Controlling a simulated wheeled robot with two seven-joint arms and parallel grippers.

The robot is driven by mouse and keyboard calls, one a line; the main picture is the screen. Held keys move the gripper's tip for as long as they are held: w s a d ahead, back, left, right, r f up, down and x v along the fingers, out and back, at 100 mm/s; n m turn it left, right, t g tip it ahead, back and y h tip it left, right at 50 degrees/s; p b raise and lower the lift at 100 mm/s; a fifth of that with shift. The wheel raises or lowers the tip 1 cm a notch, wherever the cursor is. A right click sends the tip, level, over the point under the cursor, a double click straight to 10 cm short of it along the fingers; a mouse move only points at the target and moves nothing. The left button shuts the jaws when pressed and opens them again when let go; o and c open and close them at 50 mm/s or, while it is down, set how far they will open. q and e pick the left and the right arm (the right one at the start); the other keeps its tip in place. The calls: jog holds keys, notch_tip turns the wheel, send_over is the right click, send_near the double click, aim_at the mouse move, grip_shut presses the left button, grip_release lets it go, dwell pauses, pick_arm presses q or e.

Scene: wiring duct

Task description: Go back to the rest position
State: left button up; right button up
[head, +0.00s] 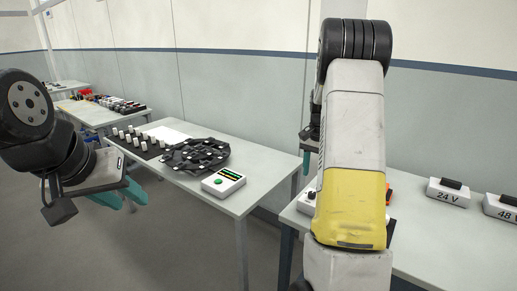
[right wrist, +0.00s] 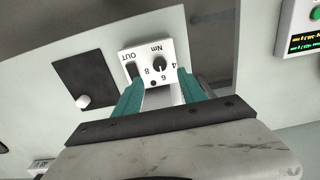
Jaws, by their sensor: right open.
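My left gripper (head: 123,196) hangs at the left in the head view, over the floor and in front of the tables. Its teal fingers point down and right; whether they are apart is unclear at this angle. My right gripper (right wrist: 163,92) is open in the right wrist view, with nothing held between its teal fingers. A white box with a dial (right wrist: 157,65), marked Nm and OUT, lies beyond the right fingertips; the distance is unclear.
The middle table (head: 235,204) holds a white box with a green button (head: 223,181), a black round tray (head: 196,154) and a dark mat with white pegs (head: 139,145). A right-hand table (head: 420,240) bears a 24 V box (head: 448,194) and a 48 V box (head: 500,207).

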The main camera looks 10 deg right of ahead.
jog(key=s+a+r+n+t+y, duration=0.1)
jog(key=s+a+r+n+t, duration=0.25)
jog(key=s+a+r, duration=0.75)
jog(key=s+a+r+n+t+y, duration=0.1)
jog(key=s+a+r+n, duration=0.4)
jog(key=s+a, duration=0.6)
jog(key=s+n+t, duration=0.1)
jog(key=s+n, duration=0.1)
jog(key=s, duration=0.2)
jog(key=shift+a+r+t, duration=0.15)
jog(key=shift+t, duration=0.2)
